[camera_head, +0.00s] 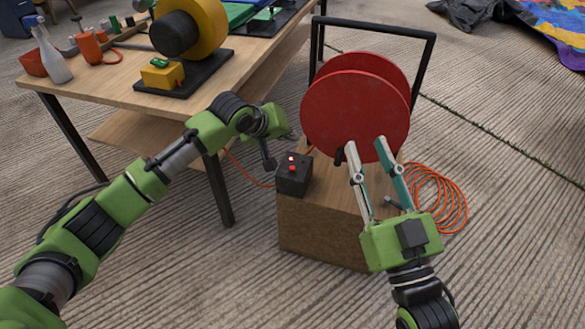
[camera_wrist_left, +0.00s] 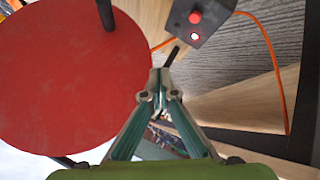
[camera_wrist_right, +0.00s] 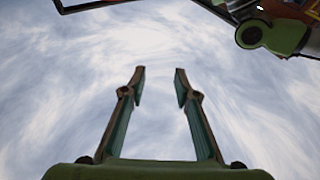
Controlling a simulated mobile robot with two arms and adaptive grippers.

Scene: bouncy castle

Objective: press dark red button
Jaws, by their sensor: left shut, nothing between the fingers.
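A dark box (camera_head: 294,178) sits on the wooden block, with a small dark red button (camera_head: 292,169) on its top. In the left wrist view, the button (camera_wrist_left: 195,17) and the lit lamp (camera_wrist_left: 194,36) show at the top, beyond my fingertips. My left gripper (camera_head: 270,164) is shut and empty, just left of the box and apart from the button. It points toward the box in the left wrist view (camera_wrist_left: 160,78). My right gripper (camera_head: 364,146) is open and empty, in front of the red reel; its fingers show apart (camera_wrist_right: 160,70).
A large red reel (camera_head: 350,105) stands behind the box on the wooden block (camera_head: 325,232). An orange cable coil (camera_head: 440,200) lies on the floor at right. A wooden workbench (camera_head: 120,95) with bottles and a yellow-wheeled machine (camera_head: 198,30) stands at left.

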